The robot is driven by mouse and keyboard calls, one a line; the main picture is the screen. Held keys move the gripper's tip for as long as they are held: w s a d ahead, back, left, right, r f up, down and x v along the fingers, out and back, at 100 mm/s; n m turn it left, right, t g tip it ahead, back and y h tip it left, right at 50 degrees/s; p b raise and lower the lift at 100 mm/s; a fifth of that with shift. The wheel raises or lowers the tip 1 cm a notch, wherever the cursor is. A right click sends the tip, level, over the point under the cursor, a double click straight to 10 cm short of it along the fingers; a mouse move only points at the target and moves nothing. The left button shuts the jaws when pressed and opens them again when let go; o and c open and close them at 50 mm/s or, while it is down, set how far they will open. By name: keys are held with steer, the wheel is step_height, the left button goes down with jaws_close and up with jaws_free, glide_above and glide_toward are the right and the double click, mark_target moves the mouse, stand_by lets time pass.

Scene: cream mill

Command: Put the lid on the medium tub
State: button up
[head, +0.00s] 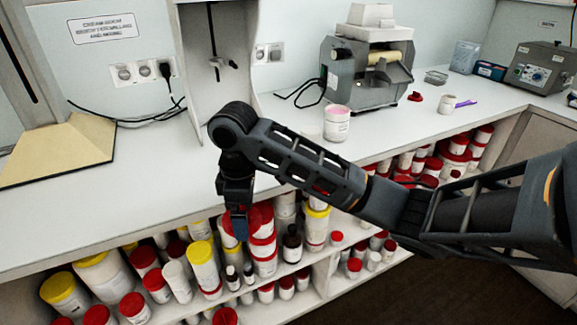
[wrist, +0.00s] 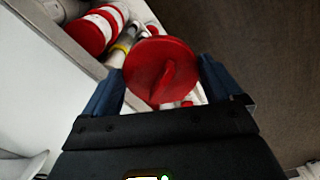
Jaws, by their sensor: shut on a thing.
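My gripper (wrist: 160,90) is shut on a red round lid (wrist: 150,62), which sits between the two blue fingers in the wrist view. A raised bar crosses the lid's face. In the head view my gripper (head: 238,225) hangs in front of the counter edge, over the shelf of tubs; the lid is hard to tell from the red tops there. A white tub (head: 337,125) with a pinkish top stands upright on the counter, behind my arm and apart from the gripper. It looks like the medium tub, with no red lid on it.
The mill (head: 370,70) stands behind the tub. A small white tub (head: 447,104), a red lid (head: 415,96) and a purple tool (head: 466,103) lie to the right. The shelf below is crowded with red- and yellow-lidded tubs. The counter's left middle is clear.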

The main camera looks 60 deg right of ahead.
steer(key=w+a+f+m, duration=0.3)
steer(key=a+f, duration=0.1)
steer(key=a, duration=0.3)
steer(key=w+a+f+m, duration=0.2)
steer(key=a+f, duration=0.3)
steer(key=a, duration=0.3)
steer(key=shift+w+a+f+m, duration=0.2)
steer(key=shift+w+m, duration=0.2)
steer(key=shift+m, duration=0.4)
